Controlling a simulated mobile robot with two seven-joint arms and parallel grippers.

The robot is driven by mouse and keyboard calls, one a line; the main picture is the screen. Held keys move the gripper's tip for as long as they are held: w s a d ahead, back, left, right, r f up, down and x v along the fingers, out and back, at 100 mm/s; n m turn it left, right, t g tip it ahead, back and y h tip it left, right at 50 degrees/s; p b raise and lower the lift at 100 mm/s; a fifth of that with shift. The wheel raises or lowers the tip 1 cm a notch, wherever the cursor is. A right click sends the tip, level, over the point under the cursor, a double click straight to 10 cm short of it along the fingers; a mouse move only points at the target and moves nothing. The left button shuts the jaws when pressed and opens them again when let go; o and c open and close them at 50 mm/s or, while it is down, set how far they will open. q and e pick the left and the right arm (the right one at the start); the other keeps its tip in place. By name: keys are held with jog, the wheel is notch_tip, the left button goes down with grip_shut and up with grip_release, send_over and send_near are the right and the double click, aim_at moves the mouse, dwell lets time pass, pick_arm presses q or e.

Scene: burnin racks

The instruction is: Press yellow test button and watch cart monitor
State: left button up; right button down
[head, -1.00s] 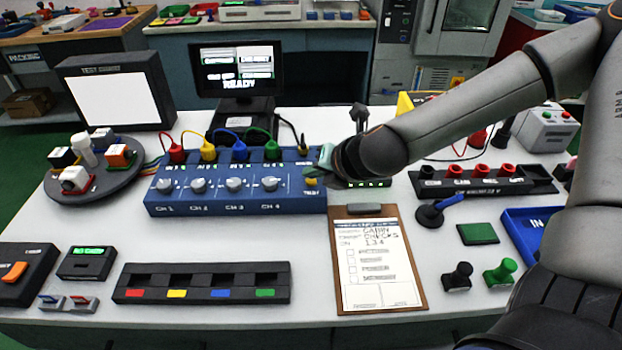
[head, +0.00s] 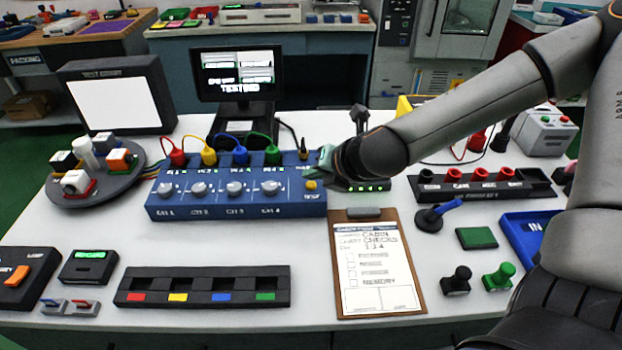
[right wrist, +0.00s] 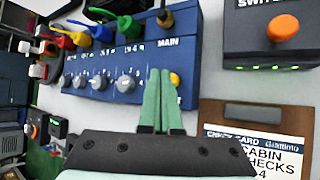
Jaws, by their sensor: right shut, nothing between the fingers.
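The yellow test button (head: 311,185) sits at the right end of the blue channel box (head: 235,205) in the head view. My right gripper (head: 326,158), with pale green fingers, is shut and empty just above and behind the button, apart from it in the head view. In the right wrist view the closed fingers (right wrist: 162,98) overlap the button (right wrist: 175,79), partly hiding it; contact cannot be told. The cart monitor (head: 237,73) stands behind the box, with white panels and a line that seems to begin with "TEST". My left gripper is not in view.
Colored plugs with cables top the blue box. A clipboard (head: 377,300) lies in front of my right gripper. A dark switch box with an orange button (right wrist: 283,27) is close by on the right. A black socket strip (head: 470,187) lies farther right.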

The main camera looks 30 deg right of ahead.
jog(key=shift+r, duration=0.2)
notch_tip(320, 180, up, 5)
jog(key=p, duration=0.4)
dwell(0.3)
dwell(0.5)
